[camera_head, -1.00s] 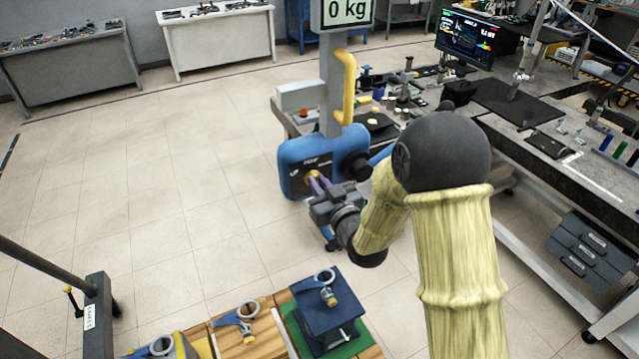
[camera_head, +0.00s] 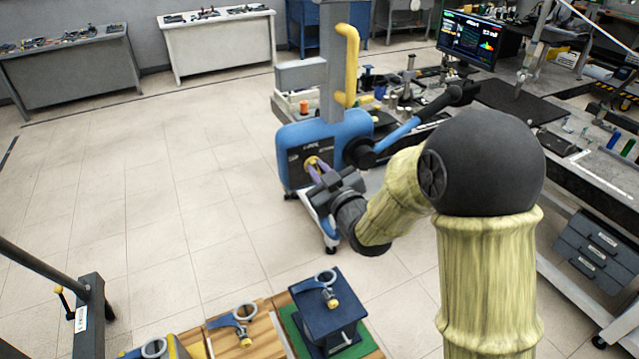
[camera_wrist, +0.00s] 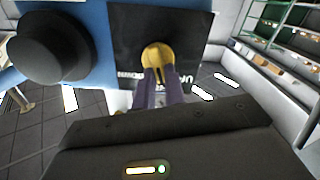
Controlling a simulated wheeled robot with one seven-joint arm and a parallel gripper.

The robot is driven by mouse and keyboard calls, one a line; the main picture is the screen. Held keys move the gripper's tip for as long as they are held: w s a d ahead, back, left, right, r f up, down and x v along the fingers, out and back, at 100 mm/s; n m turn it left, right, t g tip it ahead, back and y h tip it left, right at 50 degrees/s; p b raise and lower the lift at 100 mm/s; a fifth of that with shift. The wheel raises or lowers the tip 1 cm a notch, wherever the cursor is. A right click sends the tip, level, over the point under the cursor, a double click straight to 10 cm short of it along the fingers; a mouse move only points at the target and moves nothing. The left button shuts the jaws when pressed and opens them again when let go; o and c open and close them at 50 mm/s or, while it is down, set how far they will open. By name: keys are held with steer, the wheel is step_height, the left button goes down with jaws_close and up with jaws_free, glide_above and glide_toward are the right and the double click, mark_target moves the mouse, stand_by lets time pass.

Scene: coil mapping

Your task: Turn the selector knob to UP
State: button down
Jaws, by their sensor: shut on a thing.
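The yellow selector knob (camera_head: 313,162) sits on a dark panel (camera_head: 305,168) on the front of a blue machine (camera_head: 340,130). In the wrist view the knob (camera_wrist: 158,56) is round and yellow against the black panel (camera_wrist: 190,30), whose white lettering is partly covered and hard to read. My gripper (camera_head: 317,170) reaches the knob from the front, its two purple fingers (camera_wrist: 160,78) closed on it. The fingers hide the lower part of the knob, and I cannot tell which label it points to.
A black round hub (camera_wrist: 48,46) sticks out left of the panel in the wrist view. A blue lever (camera_head: 398,133) extends from the machine, with a yellow handle (camera_head: 347,65) above. A cluttered bench (camera_head: 590,170) stands right; floor on the left is clear.

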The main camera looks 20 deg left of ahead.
steer(key=n+b, duration=0.2)
steer(key=b, duration=0.1)
steer(key=n+b, duration=0.2)
steer(key=b, duration=0.2)
steer(key=shift+s+a+f, duration=0.15)
steer(key=shift+f, duration=0.05)
steer(key=shift+r+n, duration=0.1)
steer(key=shift+n, duration=0.2)
steer(key=c, duration=1.5)
jaws_free()
steer(key=shift+o, duration=0.2)
steer(key=shift+s, duration=0.1)
steer(key=b+v, duration=0.5)
steer(key=v, duration=1.2)
